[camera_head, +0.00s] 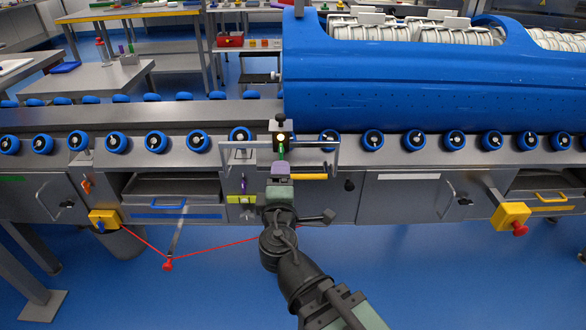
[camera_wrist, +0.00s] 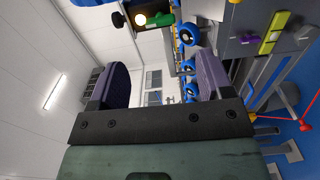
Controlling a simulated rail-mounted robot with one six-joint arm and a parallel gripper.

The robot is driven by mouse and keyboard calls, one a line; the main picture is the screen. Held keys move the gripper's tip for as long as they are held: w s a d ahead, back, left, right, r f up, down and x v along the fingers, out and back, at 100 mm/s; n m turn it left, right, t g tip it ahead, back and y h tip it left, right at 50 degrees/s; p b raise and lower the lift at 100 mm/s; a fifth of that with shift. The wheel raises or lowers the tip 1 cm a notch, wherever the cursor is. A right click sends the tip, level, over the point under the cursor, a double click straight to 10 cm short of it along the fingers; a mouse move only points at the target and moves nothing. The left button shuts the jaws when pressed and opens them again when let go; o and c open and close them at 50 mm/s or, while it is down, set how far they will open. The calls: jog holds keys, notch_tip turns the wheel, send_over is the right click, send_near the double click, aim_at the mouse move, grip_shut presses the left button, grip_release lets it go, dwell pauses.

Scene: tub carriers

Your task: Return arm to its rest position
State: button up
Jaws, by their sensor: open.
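My arm reaches up from the bottom of the head view, and my gripper (camera_head: 281,166) is in front of the conveyor's front face, near the middle of the picture. In the wrist view my gripper (camera_wrist: 162,80) shows two dark purple fingers standing wide apart with nothing between them. In the head view the space between the fingers cannot be made out. A small box with a lit round lamp (camera_head: 281,138) is just above the gripper's tip, and it also shows in the wrist view (camera_wrist: 140,19). I cannot tell whether they touch.
A metal rail handle (camera_head: 238,146) crosses behind my gripper. The conveyor carries a row of blue rollers (camera_head: 199,143) and a large blue tub carrier (camera_head: 400,85) with white items. A red cord (camera_head: 212,250) hangs between the yellow box (camera_head: 104,219) and my arm. The blue floor (camera_head: 450,280) is clear at right.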

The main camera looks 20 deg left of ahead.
jog(key=shift+s, duration=0.1)
dwell(0.3)
jog(key=d+f+m+g+h, duration=1)
jog(key=d+f+m, duration=0.35)
jog(key=d, duration=0.45)
jog(key=s+d+f+m+g+y, duration=0.15)
jog(key=d+m+g, duration=0.25)
jog(key=d, duration=0.4)
jog(key=s+d+f+m+g+y, duration=0.1)
jog(key=d+f+m+g+y, duration=0.15)
jog(key=d, duration=0.55)
notch_tip(320, 180, up, 25)
jog(key=d+m+p, duration=0.1)
jog(key=d+p, duration=0.1)
jog(key=p, duration=2.2)
jog(key=shift+f+g+y, duration=0.2)
jog(key=shift+g+y, duration=0.15)
jog(key=shift+y, duration=0.05)
